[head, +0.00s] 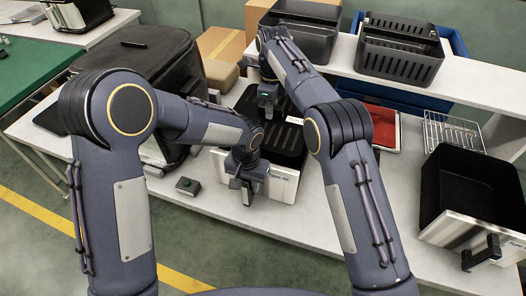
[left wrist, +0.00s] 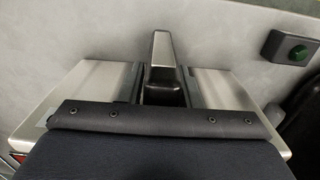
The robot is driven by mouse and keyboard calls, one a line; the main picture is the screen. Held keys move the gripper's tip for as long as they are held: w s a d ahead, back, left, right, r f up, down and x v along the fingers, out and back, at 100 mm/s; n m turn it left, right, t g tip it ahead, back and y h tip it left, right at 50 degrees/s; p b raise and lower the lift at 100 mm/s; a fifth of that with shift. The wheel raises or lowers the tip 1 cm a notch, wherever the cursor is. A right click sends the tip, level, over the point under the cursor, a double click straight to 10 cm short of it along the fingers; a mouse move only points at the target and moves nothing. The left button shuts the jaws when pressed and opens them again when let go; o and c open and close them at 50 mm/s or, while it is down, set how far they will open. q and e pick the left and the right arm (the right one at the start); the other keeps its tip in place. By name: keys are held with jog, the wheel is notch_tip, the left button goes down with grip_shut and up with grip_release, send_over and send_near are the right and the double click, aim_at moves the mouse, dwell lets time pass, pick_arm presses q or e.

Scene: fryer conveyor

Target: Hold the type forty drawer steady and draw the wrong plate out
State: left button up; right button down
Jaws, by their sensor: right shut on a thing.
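The drawer (head: 285,188) is black inside with a silver front and stands on the white bench, mid-view; its front print is too small to read surely. My left gripper (head: 247,182) is at its front, fingers either side of the handle; whether they press on it is unclear. In the left wrist view the handle (left wrist: 162,55) stands upright between the dark fingers. My right gripper (head: 267,108) points down at the drawer's far left part, shut on what looks like the dark plate (head: 287,137) in the drawer. A white label (head: 295,120) shows beside it.
A black fryer (head: 130,70) stands left of the drawer. Another drawer (head: 455,195), a wire rack (head: 452,132) and a red tray (head: 384,130) are to the right. Black baskets (head: 400,58) stand on the back shelf.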

pick_arm(q)
jog(key=o, duration=0.3)
jog(key=shift+o, duration=0.2)
